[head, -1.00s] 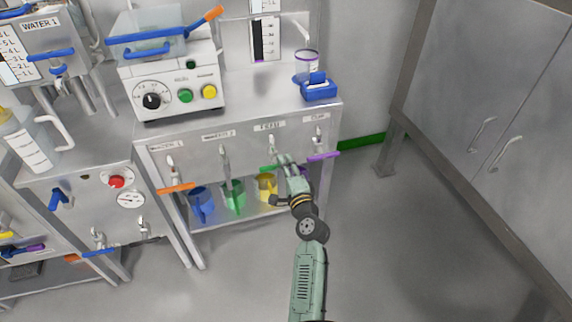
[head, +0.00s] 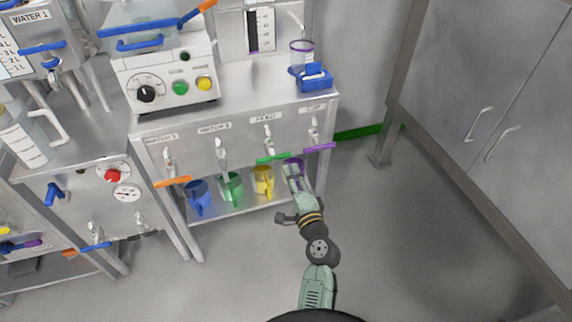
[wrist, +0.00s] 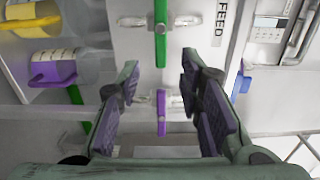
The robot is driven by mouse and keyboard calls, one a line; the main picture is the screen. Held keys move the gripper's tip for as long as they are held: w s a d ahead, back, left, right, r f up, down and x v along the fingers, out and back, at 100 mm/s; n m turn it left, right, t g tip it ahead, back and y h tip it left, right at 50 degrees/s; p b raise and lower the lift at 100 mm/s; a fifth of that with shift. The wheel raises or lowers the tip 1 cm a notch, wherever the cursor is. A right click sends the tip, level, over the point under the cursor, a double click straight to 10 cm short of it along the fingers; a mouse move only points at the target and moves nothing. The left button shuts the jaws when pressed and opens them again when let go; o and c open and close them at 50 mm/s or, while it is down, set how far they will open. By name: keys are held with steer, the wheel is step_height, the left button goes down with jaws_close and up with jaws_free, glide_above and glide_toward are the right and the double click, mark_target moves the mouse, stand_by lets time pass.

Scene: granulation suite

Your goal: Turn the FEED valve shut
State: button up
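The FEED valve (head: 268,138) is on the front panel below its label. Its green handle (head: 273,157) lies crosswise, level in the head view. In the wrist view, the green handle (wrist: 160,35) is at the top, beyond the fingertips, beside the sideways FEED label (wrist: 220,18). My gripper (head: 293,166) is just below and right of the green handle in the head view. In the wrist view, my gripper (wrist: 160,95) is open, with nothing held. The neighbouring valve's purple handle (wrist: 161,112) shows between its fingers, farther off; contact is not visible.
The purple handle (head: 319,148) is close on the right. An orange handle (head: 173,181) is farther left. Blue, green and yellow jugs (head: 263,180) stand on the shelf below. A blue item (head: 311,77) is on the bench. Floor to the right is open before the grey cabinet (head: 450,80).

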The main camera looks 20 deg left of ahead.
steer(key=shift+v, duration=1.55)
